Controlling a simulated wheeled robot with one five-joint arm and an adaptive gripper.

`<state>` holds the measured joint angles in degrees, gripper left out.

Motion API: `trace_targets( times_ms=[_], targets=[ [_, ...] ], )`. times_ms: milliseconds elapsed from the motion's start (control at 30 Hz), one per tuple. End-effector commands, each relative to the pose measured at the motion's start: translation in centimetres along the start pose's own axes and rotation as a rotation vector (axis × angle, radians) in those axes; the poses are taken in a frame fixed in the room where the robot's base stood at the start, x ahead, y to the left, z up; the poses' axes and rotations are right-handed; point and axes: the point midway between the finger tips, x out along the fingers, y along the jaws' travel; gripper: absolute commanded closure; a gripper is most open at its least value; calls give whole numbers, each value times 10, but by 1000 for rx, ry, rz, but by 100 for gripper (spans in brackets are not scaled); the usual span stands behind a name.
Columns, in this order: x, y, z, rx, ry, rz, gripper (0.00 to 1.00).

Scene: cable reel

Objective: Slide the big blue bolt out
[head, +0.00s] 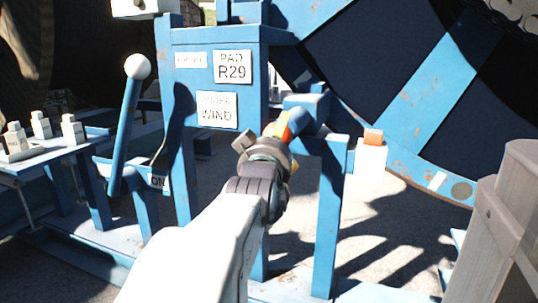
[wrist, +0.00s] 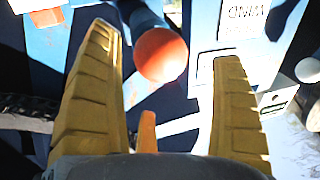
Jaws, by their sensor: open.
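The big blue bolt (head: 311,113) is a thick blue bar at the top of a blue stand, right of the sign panel. Its orange end faces my gripper (head: 279,137), which partly covers it. In the wrist view the bolt's round orange knob (wrist: 161,54) sits on its blue shaft (wrist: 145,16). My gripper (wrist: 165,48) is open, one yellow finger on each side of the knob. Gaps show between the knob and both fingers, so no grip is seen. The bolt's far end is hidden.
A blue lever with a white ball (head: 138,66) stands left, beside the sign panel (head: 232,66). A white block with an orange top (head: 373,137) is right of the stand. The large blue reel (head: 425,105) fills the back right. A grey wooden post (head: 505,215) is front right.

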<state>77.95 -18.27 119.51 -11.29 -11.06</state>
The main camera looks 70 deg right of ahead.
Motion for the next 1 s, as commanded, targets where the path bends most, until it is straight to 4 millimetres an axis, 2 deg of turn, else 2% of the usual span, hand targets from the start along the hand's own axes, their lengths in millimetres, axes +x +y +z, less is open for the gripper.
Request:
trace_targets(
  times_ms=[200, 400, 633, 1000],
  targets=[
    [-35, 0, -1, 0, 2, 1, 13],
    [-57, 0, -1, 0, 2, 1, 13],
    [-69, 0, 0, 0, -1, 1, 13],
    [-71, 0, 0, 0, -1, 0, 13]
  ],
)
